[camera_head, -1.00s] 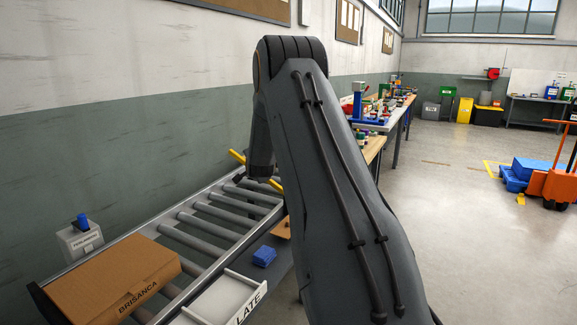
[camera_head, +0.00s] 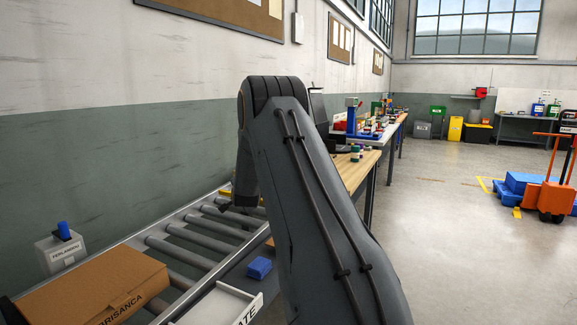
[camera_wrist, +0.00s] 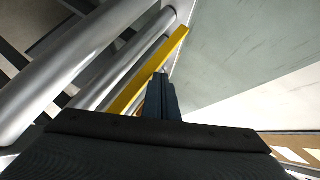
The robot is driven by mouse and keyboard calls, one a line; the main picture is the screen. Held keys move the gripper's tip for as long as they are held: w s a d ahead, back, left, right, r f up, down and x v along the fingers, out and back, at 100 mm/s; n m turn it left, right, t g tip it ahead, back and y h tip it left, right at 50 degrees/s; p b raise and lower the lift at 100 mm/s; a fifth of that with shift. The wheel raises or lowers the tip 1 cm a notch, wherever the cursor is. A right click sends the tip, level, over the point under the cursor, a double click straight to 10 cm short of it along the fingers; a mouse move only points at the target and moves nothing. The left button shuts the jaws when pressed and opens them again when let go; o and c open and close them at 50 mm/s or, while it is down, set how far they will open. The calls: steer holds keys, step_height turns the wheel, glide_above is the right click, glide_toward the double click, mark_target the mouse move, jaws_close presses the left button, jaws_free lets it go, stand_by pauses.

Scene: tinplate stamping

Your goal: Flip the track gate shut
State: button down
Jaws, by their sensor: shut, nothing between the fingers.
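The track gate looks like a yellow bar. In the wrist view the yellow bar (camera_wrist: 172,48) runs diagonally beside the rollers, from lower left to upper right. My gripper (camera_wrist: 160,82) is shut and empty, and its fingertips appear right at the bar's middle; I cannot tell whether they touch it. In the head view only a small yellow piece (camera_head: 226,191) shows at the conveyor's far end, beside my wrist. My arm hides the rest of the bar and the fingertips there.
The roller conveyor (camera_head: 186,241) runs along the wall. A switch box (camera_head: 61,250) is by the wall.

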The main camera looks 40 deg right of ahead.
stand_by(0.4)
steer(key=s+a+r, duration=0.1)
steer(key=a+r, duration=0.2)
steer(key=r, duration=0.2)
steer(key=s+a+r+p, duration=0.1)
steer(key=s+a+r, duration=0.1)
steer(key=r, duration=0.4)
steer(key=shift+a, duration=0.75)
